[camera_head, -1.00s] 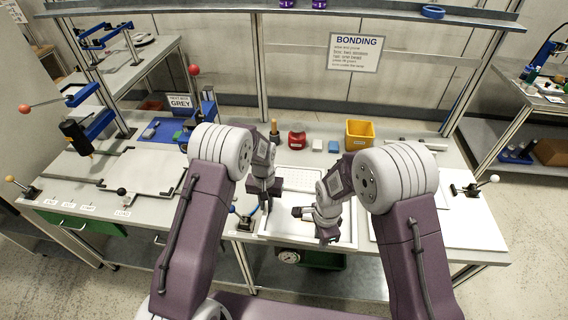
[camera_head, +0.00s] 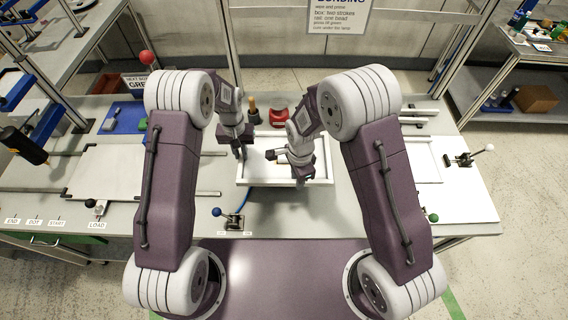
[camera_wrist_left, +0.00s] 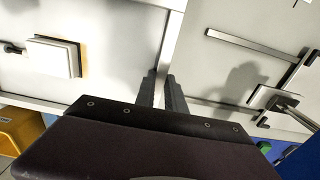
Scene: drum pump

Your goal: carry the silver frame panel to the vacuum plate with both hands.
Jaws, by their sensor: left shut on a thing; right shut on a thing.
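The silver frame panel (camera_head: 262,183) is a rectangular silver rim around a pale interior, held level over the middle of the bench. My left gripper (camera_head: 241,154) is shut on its left side; the left wrist view shows the silver bar (camera_wrist_left: 171,50) running between the fingers (camera_wrist_left: 163,90). My right gripper (camera_head: 301,180) is at the front right part of the frame, shut on it; its fingertips are hard to see. A small pale block with an orange edge (camera_wrist_left: 55,57) shows inside the frame. I cannot pick out the vacuum plate; the frame and my arms cover that area.
A white sliding plate (camera_head: 110,165) lies left, a white board (camera_head: 455,195) right. A red object (camera_head: 278,116) is behind. A yellow bin (camera_wrist_left: 20,130) shows in the left wrist view.

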